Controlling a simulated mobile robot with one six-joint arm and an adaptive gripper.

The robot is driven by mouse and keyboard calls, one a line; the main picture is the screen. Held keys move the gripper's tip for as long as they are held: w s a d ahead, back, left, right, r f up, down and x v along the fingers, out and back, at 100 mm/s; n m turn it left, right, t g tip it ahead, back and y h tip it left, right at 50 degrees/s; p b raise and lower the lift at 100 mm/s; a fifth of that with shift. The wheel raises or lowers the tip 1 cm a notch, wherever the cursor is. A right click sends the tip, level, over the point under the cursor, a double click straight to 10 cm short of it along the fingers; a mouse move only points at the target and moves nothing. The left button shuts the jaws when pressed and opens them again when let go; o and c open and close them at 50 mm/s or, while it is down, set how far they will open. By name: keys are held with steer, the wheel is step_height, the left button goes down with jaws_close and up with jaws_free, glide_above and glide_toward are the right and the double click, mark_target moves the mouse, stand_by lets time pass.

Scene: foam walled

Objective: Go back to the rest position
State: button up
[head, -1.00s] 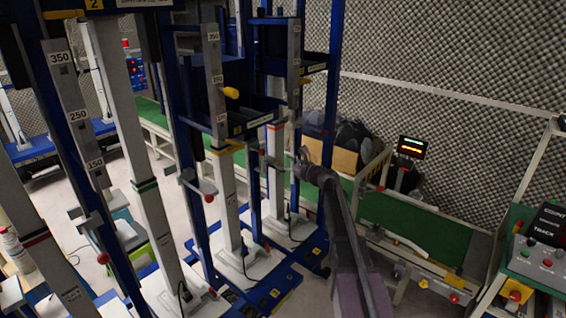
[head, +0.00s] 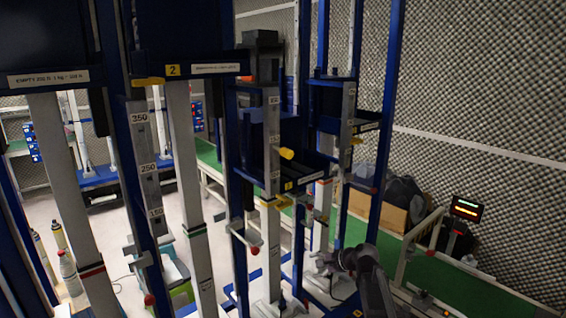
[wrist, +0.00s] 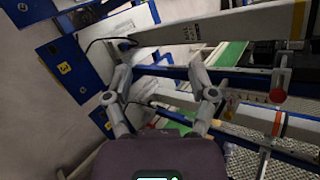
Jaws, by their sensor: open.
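My gripper (wrist: 164,92) is open and empty in the wrist view, its two grey fingers spread apart with floor and blue frame parts behind them. In the head view my gripper (head: 325,262) and dark arm show at the lower right of centre, in front of the blue and white column stands. The fingers look small there, and whether they touch the stand behind cannot be told.
Tall blue stands with white columns (head: 190,180) fill the left and middle. A green conveyor (head: 470,285) runs behind at right, near a cardboard box (head: 386,212) with dark bags and a lit display (head: 466,209). Bottles (head: 67,270) stand at lower left.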

steer(key=s+d+f+n+g+h+p, duration=0.1)
steer(key=s+d+f+n+g+h, duration=0.1)
steer(key=s+n, duration=0.4)
steer(key=s+d+f+n+g+h+p, duration=0.2)
steer(key=s+d+n+g+h, duration=0.2)
steer(key=s, duration=1.2)
steer(key=shift+d+n+h, duration=0.15)
steer(key=shift+n+h, duration=0.85)
steer(key=shift+h, duration=0.6)
steer(key=shift+f, duration=0.1)
